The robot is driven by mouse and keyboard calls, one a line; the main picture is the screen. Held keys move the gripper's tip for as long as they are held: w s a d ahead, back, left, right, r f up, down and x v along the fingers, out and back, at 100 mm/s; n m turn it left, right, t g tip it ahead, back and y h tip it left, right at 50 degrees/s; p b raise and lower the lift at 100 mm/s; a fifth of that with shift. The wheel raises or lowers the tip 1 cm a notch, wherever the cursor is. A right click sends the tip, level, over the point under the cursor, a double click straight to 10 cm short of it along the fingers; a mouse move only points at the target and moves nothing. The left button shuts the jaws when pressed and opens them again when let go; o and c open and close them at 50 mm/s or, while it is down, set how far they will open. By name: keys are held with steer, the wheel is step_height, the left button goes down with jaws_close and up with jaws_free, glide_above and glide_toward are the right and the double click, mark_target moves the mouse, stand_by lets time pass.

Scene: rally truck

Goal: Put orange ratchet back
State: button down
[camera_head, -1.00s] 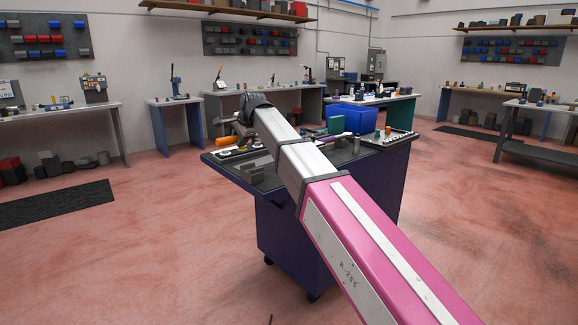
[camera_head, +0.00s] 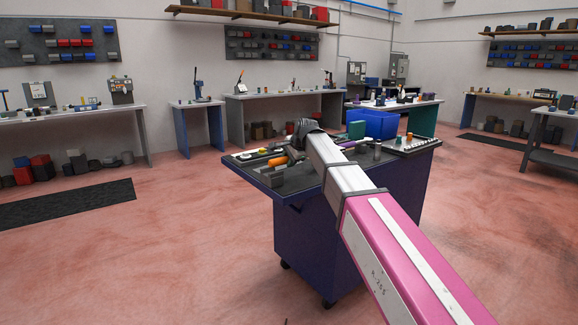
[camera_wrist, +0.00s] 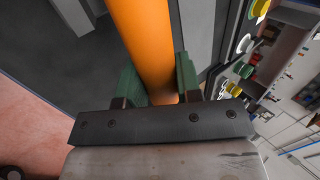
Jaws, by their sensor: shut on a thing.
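The orange ratchet shows in the wrist view as a thick orange handle (camera_wrist: 143,40) between the two green fingers of my gripper (camera_wrist: 160,85). My gripper is shut on it. The handle runs up out of the top of that view, so its far end is not seen. In the head view the orange handle (camera_head: 278,161) shows just over the left part of the cart top, left of my arm. My arm covers most of my gripper there. I cannot tell whether the ratchet touches the surface below.
The blue wheeled cart (camera_head: 308,235) stands under my arm. A blue bin (camera_head: 372,123) and a green box (camera_head: 355,130) show at its back, with small parts around. Floor left of the cart is clear.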

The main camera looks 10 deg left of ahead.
steer(key=shift+f, duration=1.35)
steer(key=c, duration=0.8)
jaws_free()
